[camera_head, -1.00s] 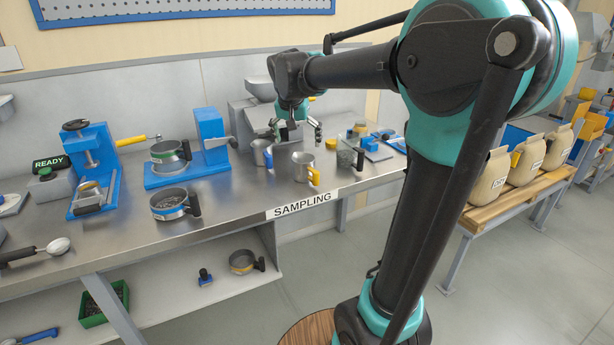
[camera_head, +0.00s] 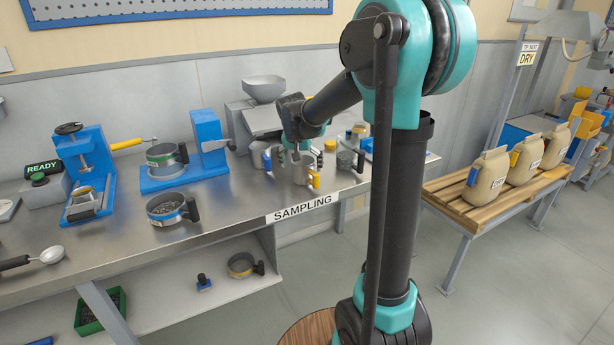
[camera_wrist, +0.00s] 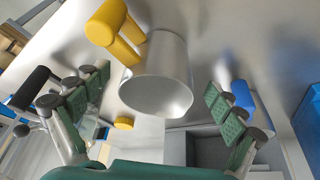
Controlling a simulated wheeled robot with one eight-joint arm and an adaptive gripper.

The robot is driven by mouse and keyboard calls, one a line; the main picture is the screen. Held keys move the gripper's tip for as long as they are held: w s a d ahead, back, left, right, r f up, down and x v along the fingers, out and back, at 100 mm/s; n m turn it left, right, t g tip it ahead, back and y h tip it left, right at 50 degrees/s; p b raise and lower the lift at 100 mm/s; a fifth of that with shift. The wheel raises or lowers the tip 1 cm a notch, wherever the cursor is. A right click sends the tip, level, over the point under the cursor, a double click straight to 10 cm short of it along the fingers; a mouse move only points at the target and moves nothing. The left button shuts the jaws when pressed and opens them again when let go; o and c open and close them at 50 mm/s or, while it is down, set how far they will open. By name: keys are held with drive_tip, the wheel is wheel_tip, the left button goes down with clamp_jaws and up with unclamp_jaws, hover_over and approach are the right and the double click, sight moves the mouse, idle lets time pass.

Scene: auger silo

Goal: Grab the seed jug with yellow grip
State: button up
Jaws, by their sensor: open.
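The seed jug with yellow grip (camera_head: 301,172) is a metal cup on the bench above the SAMPLING label. In the wrist view the jug (camera_wrist: 160,75) lies between my open fingers, with its yellow grip (camera_wrist: 112,28) toward the upper left. My gripper (camera_head: 299,158) is open, close over the jug; a gap shows on both sides of it in the wrist view (camera_wrist: 158,108). A jug with blue grip (camera_wrist: 240,95) is just beyond the right finger. In the head view the gripper partly hides the yellow-grip jug and the blue-grip jug.
A dark-handled jug (camera_head: 347,160) stands close to the right. A sieve pan with dark handle (camera_head: 170,208) and blue clamp stands (camera_head: 85,165) are to the left. A metal hopper machine (camera_head: 250,120) stands behind. Bare bench (camera_head: 235,195) lies at front left.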

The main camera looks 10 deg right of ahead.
sight(303, 172)
drive_tip(key=shift+x, duration=2)
drive_tip(key=shift+c, duration=0.4)
drive_tip(key=c, duration=1.3)
drive_tip(key=shift+r, duration=0.1)
drive_tip(key=shift+c, duration=0.2)
